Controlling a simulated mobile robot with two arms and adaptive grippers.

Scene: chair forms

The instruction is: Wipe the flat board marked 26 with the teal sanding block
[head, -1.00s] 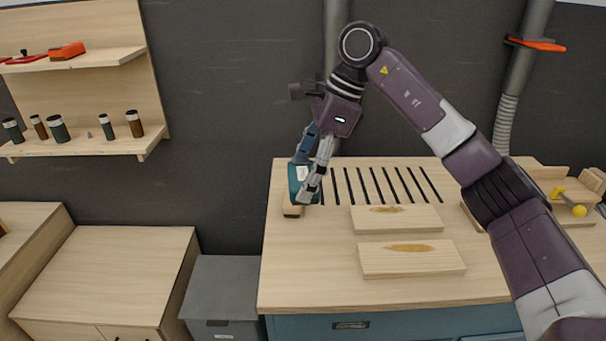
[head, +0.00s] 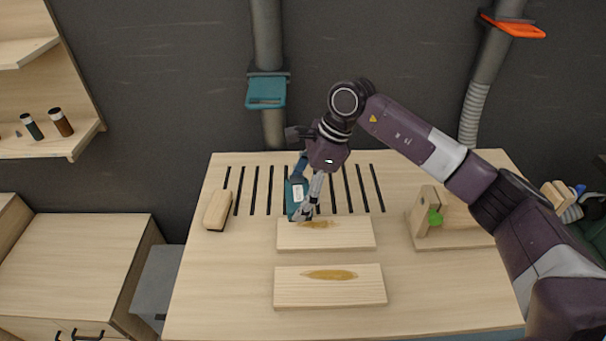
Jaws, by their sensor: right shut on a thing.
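My right gripper (head: 308,200) is shut on the teal sanding block (head: 293,198), which bears a small pale label. The block is held upright at the back left edge of the rear flat board (head: 345,238). I cannot tell whether it touches the board. The rear board has a brownish stain near its back edge, partly behind the fingertips. A second flat board (head: 300,290) lies in front, with a brown oval stain. No number 26 is readable on either board. My left gripper is out of view.
The workbench (head: 220,290) has dark slots along the back. A wooden block with a dark base (head: 217,209) sits at left. A wooden fixture with a green knob (head: 434,218) stands at right. A teal pipe fitting (head: 266,92) hangs behind. The bench's front left is clear.

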